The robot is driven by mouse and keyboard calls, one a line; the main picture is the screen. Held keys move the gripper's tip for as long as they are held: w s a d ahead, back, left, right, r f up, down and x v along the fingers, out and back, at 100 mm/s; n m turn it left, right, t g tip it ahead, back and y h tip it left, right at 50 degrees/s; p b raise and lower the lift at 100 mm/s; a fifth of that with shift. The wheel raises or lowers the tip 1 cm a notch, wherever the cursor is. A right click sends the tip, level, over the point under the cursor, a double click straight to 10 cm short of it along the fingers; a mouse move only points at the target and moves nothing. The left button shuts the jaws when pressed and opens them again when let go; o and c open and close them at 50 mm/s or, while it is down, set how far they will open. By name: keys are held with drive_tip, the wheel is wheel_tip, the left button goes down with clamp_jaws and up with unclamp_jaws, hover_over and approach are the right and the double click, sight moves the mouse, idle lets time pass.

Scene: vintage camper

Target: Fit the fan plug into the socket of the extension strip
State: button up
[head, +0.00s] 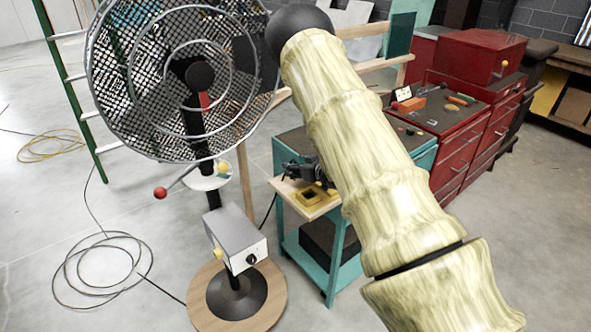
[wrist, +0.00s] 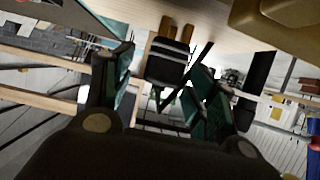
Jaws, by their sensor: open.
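The black fan plug (wrist: 168,62), with two brass prongs pointing up in the picture, shows between the fingers of my gripper (wrist: 163,66) in the wrist view. The fingers are open, with a gap visible on the left of the plug; contact on the right is unclear. In the head view my gripper (head: 306,172) is a small dark shape over the wooden shelf of the teal cart, partly hidden by my arm. The fan (head: 199,75) stands on a round wooden base at left. I cannot clearly identify the extension strip; a white plate with dark holes (head: 402,93) lies on the red cabinet.
A yellow block with a dark recess (head: 311,197) sits on the shelf beside my gripper; a yellowish block (wrist: 290,22) is close in the wrist view. The teal cart (head: 333,265) stands beside the fan base (head: 270,300). A black cable coil (head: 100,270) lies on the floor.

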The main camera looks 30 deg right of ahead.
drive_tip(key=shift+w+f, duration=0.15)
drive_tip(key=shift+w, duration=0.25)
drive_tip(key=shift+c, duration=0.2)
drive_tip(key=c, duration=1.1)
